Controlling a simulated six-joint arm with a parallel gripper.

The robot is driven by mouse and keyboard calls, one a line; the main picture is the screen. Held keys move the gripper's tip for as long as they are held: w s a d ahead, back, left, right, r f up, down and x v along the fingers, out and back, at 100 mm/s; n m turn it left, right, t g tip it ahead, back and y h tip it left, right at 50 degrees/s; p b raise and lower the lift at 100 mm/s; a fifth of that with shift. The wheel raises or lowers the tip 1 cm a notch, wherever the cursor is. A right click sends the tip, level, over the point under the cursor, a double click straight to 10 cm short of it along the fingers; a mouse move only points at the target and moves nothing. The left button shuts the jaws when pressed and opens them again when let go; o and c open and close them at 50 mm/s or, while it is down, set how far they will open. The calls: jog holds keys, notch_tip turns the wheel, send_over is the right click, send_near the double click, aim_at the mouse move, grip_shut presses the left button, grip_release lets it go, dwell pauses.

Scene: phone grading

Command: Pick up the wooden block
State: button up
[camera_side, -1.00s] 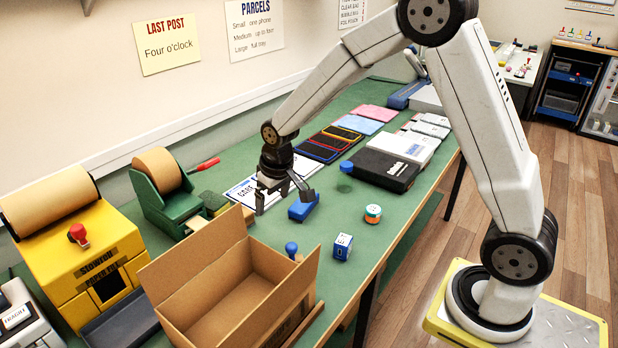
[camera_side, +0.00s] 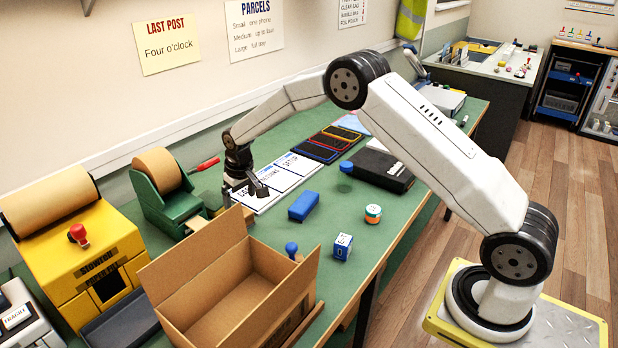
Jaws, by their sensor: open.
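My gripper (camera_side: 245,196) is open, pointing down over the left end of the white printed cards (camera_side: 294,163), close to the green tape dispenser (camera_side: 180,206). Nothing shows between its fingers. I cannot clearly make out a wooden block. The box flap hides part of the bench there.
The open cardboard box (camera_side: 238,308) stands in front of my gripper. A blue block (camera_side: 303,206), a printed cube (camera_side: 343,246), a round striped tin (camera_side: 373,213) and a blue-knobbed stamp (camera_side: 291,248) stand on the green bench. A yellow machine (camera_side: 70,265) is at left.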

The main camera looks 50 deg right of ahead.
jog(key=shift+w+f, duration=0.15)
jog(key=shift+f, duration=1.15)
jog(key=shift+w+d+f, duration=0.1)
jog(key=shift+w+f, duration=0.1)
jog(key=shift+f, duration=1.1)
jog(key=shift+w+d+f, duration=0.1)
jog(key=shift+w+f, duration=0.05)
jog(key=shift+f, duration=1.1)
jog(key=c, duration=1)
jog(key=shift+r, duration=0.25)
